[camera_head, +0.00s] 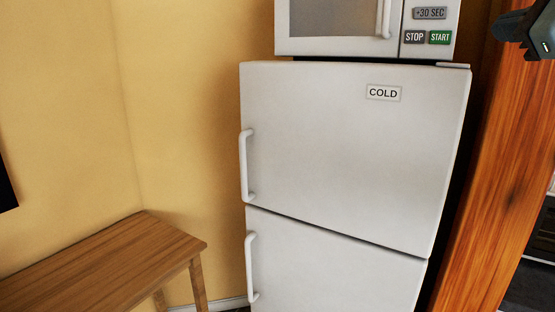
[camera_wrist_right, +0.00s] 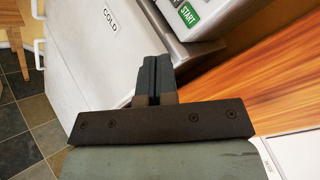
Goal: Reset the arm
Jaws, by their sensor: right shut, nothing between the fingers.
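My right gripper (camera_head: 507,28) shows at the top right corner of the head view, in front of the brown wooden panel. In the right wrist view its two dark fingers (camera_wrist_right: 153,72) are together, with nothing between them. In that view they appear in front of the white fridge and the microwave; I cannot tell the exact gap, but no contact shows. My left gripper is in neither view.
A white fridge (camera_head: 340,140) with two closed doors stands in the middle, with a microwave (camera_head: 340,48) on top. A wooden panel (camera_head: 505,150) rises at its right. A wooden table (camera_head: 110,260) stands at lower left. Tiled floor (camera_wrist_right: 30,130) shows in the wrist view.

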